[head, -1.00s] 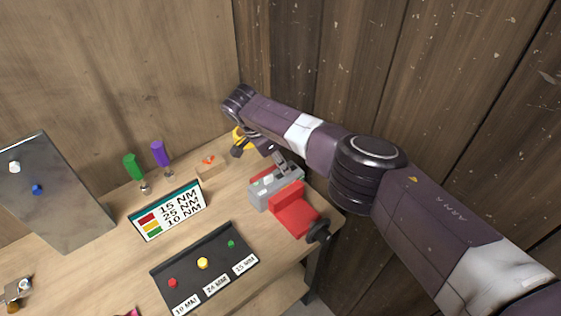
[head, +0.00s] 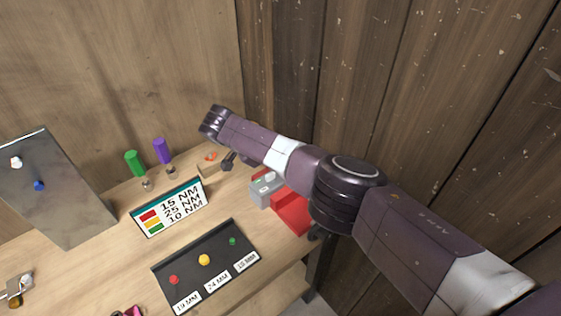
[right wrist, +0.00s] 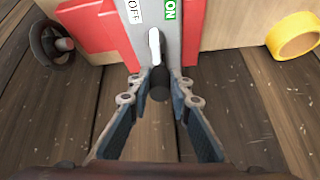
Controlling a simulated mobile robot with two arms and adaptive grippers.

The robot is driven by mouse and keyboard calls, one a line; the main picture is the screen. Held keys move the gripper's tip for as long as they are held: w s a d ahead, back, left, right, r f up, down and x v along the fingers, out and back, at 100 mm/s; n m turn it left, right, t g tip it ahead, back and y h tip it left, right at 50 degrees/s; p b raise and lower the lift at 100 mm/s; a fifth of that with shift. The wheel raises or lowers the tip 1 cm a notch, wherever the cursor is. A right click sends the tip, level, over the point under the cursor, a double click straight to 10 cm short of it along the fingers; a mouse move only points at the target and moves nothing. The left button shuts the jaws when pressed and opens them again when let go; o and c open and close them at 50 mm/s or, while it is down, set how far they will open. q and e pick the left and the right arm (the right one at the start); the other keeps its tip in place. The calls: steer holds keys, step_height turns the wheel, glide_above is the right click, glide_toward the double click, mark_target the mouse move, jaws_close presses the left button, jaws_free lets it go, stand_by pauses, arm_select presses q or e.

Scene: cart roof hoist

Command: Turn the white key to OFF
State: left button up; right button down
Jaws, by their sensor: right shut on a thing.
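The white key (right wrist: 155,45) stands on a grey panel (right wrist: 172,42) in the right wrist view, between an OFF label (right wrist: 133,11) and a green ON label (right wrist: 170,10). My right gripper (right wrist: 159,86) is at the key's near end, its two fingers closed in around it; a dark rounded piece shows between them. The exact contact is partly hidden. My left gripper is not in view.
A wooden wall stands close on the right. The table holds a black plate (head: 194,283) with coloured knobs, a sign (head: 170,212), green (head: 134,163) and purple (head: 162,151) handled tools, and a grey metal board (head: 70,215). A yellow ring (right wrist: 294,37) lies near the panel.

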steer(key=shift+s+a+f, duration=0.1)
steer(key=shift+s+a, duration=0.05)
steer(key=c, duration=1.7)
jaws_free()
steer(key=shift+c, duration=0.2)
steer(key=v, duration=0.7)
steer(key=shift+s+a, duration=0.15)
steer(key=shift+a, duration=0.15)
